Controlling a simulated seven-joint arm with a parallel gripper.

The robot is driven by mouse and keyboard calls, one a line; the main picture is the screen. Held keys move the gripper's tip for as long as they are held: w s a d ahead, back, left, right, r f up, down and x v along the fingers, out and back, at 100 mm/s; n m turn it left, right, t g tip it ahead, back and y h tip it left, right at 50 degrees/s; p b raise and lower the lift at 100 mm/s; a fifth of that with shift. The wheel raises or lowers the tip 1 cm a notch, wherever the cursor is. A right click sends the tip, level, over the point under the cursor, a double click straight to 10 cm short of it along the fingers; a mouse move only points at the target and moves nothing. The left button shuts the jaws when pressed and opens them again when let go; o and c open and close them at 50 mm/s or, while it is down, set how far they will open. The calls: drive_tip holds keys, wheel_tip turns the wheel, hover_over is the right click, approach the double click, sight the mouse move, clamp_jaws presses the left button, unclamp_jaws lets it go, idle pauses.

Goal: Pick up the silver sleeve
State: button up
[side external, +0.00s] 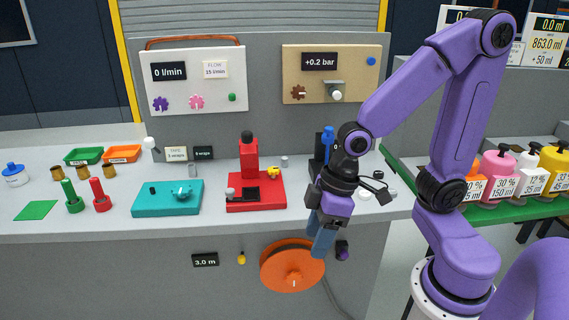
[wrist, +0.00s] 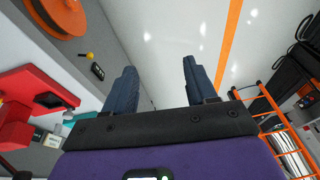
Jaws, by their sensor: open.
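A small silver-grey cylinder (side external: 284,161), which may be the silver sleeve, stands on the bench behind the red device in the side external view. It is too small to tell whether it is hollow. Another small grey piece (side external: 192,171) stands behind the teal block, so I cannot be sure which is the sleeve. My gripper (side external: 321,250) points down in front of the bench's front edge, right of the orange reel and apart from both pieces. In the wrist view my gripper (wrist: 158,65) is open, with only floor between its blue fingers. No sleeve is identifiable there.
The red device (side external: 257,192) and teal block (side external: 167,198) stand on the bench left of my gripper. The orange reel (side external: 292,266) is on the bench front. A green tray of bottles (side external: 497,174) is at right. A panel (side external: 332,73) rises behind.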

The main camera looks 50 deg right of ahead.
drive_tip(key=w+d+f+m+t, duration=0.25)
drive_tip(key=w+m, duration=0.25)
drive_tip(key=w, duration=0.6)
drive_tip(key=m+t+h, duration=0.6)
drive_tip(key=m+h, duration=0.4)
approach(285, 158)
drive_tip(key=x, duration=0.8)
drive_tip(key=shift+w+f, duration=0.15)
drive_tip(key=shift+w, duration=0.05)
clamp_jaws()
